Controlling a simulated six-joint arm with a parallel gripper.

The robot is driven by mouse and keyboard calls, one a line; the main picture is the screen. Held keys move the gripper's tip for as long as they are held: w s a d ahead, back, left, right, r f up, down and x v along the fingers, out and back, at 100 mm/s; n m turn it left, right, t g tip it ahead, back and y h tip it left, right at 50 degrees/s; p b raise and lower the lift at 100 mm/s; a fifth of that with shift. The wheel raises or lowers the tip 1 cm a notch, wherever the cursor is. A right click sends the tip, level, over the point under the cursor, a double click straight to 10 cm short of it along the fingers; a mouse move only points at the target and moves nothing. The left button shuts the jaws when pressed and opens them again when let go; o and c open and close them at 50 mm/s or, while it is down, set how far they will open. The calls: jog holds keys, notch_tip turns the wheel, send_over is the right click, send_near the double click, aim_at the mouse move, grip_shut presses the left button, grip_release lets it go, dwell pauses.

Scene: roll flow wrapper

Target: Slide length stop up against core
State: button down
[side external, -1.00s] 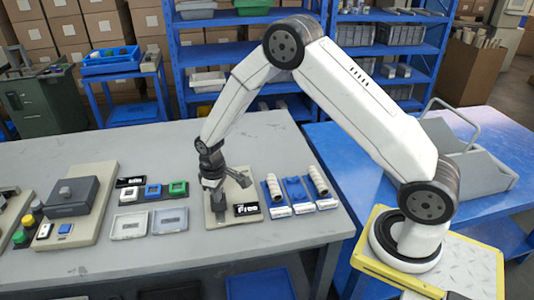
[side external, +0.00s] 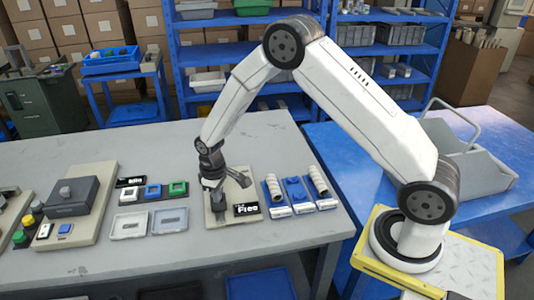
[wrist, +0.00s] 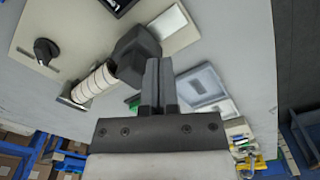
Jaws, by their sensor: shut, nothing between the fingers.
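In the wrist view, a dark grey block, which looks like the length stop (wrist: 134,54), stands at one end of a ribbed cream roll, apparently the core (wrist: 96,82). No clear gap shows between them, but I cannot tell whether they touch. My gripper (wrist: 158,66) is shut and empty, its fingers just right of the block; contact is unclear. In the side view, my gripper (side external: 212,186) is low over a beige base plate (side external: 243,176). The arm and gripper partly hide the block and roll there.
A black knob (wrist: 45,50) sits on the plate. A "Free" label (side external: 246,209) is at its front right. Blue holders with ribbed rolls (side external: 318,182) stand to the right. Clear trays (side external: 130,225) lie to the left. The bench front is clear.

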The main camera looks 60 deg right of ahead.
jog(key=shift+f, duration=0.35)
dwell(0.6)
jog(key=shift+f, duration=0.35)
jog(key=shift+f, duration=0.5)
jog(key=shift+w+d, duration=1.3)
jog(key=shift+w, duration=0.05)
dwell(1.9)
jog(key=shift+s+a, duration=0.1)
dwell(0.7)
jog(key=shift+r, duration=1.1)
jog(key=shift+r, duration=0.35)
jog(key=shift+r, duration=0.65)
